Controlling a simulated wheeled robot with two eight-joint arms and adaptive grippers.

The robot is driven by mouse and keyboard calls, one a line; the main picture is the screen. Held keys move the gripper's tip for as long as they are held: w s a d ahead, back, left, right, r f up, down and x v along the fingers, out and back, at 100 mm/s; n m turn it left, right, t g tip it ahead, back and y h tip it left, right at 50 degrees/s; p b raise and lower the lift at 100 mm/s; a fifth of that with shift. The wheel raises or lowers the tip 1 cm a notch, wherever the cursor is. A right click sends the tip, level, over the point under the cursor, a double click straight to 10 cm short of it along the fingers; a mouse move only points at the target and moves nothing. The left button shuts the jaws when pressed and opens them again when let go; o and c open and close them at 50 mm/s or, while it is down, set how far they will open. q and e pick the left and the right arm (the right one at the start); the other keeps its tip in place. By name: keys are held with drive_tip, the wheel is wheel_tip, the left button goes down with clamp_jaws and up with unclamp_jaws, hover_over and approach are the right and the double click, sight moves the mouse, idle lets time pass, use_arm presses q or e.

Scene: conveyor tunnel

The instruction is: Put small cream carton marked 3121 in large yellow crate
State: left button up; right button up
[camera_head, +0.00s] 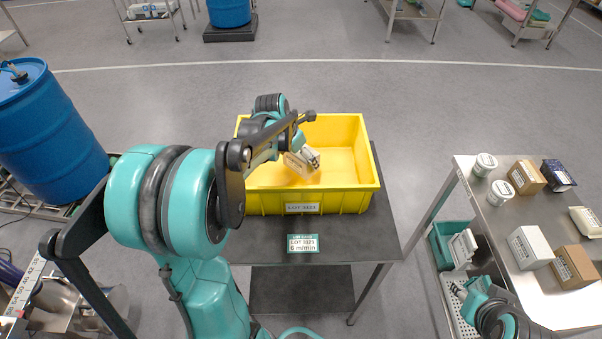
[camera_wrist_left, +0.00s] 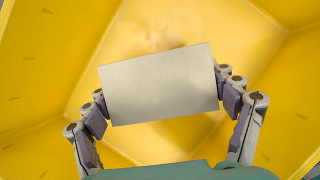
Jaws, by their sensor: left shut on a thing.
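The large yellow crate (camera_head: 345,172) stands on a dark table in the middle of the head view, with a label on its front. My left gripper (camera_head: 307,158) is inside the crate's outline, shut on a small cream carton (camera_head: 298,167). In the left wrist view the carton (camera_wrist_left: 160,85) sits tilted between the two fingers, with a plain pale face toward the camera. The yellow walls and floor of the crate (camera_wrist_left: 50,75) surround it there. The number on the carton cannot be read. My right gripper (camera_head: 457,289) is at the lower right, its fingers too small to judge.
The dark table (camera_head: 360,235) has bare room in front of the crate. A steel table (camera_head: 500,225) at the right bears several cartons and white tubs. A teal bin (camera_head: 440,250) sits beside it. A blue drum (camera_head: 45,135) stands at the left.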

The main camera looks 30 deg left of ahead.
use_arm(q)
drive_tip(key=shift+f+b, duration=0.85)
drive_tip(key=shift+f, duration=1.6)
drive_tip(key=shift+f, duration=0.15)
drive_tip(key=o, duration=1.6)
drive_tip(key=shift+c, duration=0.2)
drive_tip(key=p+v, duration=0.4)
drive_tip(key=v, duration=0.8)
